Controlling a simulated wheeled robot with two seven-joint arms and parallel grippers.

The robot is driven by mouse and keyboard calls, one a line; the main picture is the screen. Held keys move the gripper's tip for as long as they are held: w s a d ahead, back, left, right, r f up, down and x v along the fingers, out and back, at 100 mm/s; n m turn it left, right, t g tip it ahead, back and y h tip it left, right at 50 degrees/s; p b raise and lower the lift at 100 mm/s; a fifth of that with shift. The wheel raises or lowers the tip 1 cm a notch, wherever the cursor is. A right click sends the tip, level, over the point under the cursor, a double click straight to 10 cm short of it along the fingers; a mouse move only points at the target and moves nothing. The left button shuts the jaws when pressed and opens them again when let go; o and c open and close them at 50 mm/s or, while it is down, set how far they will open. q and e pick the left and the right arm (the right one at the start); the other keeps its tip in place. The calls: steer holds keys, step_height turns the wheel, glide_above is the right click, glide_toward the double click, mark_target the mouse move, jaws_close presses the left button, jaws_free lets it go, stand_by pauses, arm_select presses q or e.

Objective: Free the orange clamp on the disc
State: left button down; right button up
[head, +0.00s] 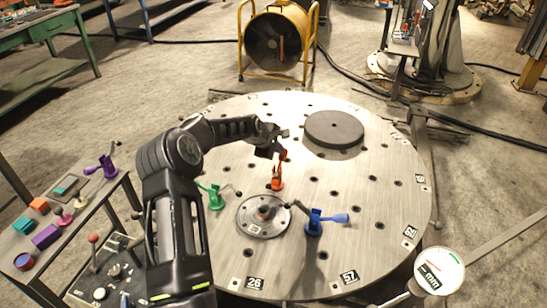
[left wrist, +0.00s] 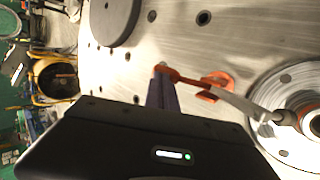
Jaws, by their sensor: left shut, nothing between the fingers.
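The big round metal disc (head: 370,220) is full of holes. The orange clamp (head: 277,183) stands on it behind a small round flange (head: 250,222), its orange handle pointing up towards my left gripper (head: 281,152). In the left wrist view the clamp (left wrist: 215,84) has its handle running left to my shut, empty fingers (left wrist: 162,78). The fingertips are at the handle's end; I cannot tell whether they touch. The clamp's grey arm (left wrist: 248,105) reaches towards the flange (left wrist: 290,85). My right gripper is not in view.
A green clamp (head: 214,197) and a blue clamp (head: 314,222) stand beside the flange. A dark round plate (head: 334,129) lies at the disc's back. A gauge (head: 439,270) stands at front right, and a side table (head: 30,247) with coloured parts at left.

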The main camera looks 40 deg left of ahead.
arm_select(q)
steer(key=shift+w+f, duration=0.15)
steer(key=shift+w, duration=0.05)
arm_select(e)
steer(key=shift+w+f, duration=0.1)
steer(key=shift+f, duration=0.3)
arm_select(q)
steer(key=shift+a, duration=0.1)
